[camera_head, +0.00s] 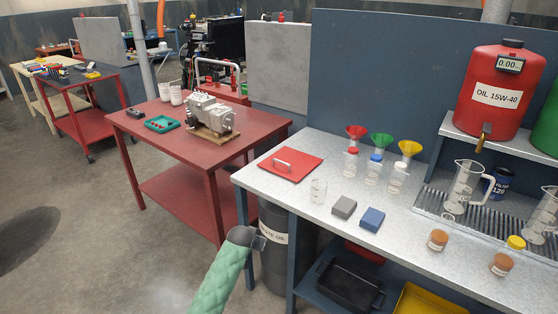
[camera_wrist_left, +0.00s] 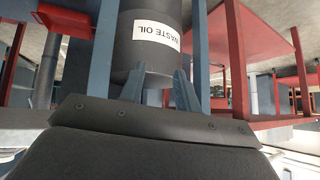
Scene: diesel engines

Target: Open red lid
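The red lid (camera_head: 291,168) is a flat red square plate with a pale bar handle (camera_head: 283,163) on top. It lies flat at the left end of the grey metal worktop, and nothing holds it. My left gripper (camera_head: 260,242) is below and left of the lid, in front of the waste oil drum (camera_head: 276,262). In the left wrist view its two fingers (camera_wrist_left: 160,90) stand apart with nothing between them, pointing toward the drum (camera_wrist_left: 150,55). The lid is not recognisable in that view. My right gripper is not in view.
A beaker (camera_head: 318,190), grey block (camera_head: 344,207) and blue block (camera_head: 371,219) stand right of the lid. A blue table leg (camera_head: 291,262) is close to my left gripper. A red table (camera_head: 165,150) stands left.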

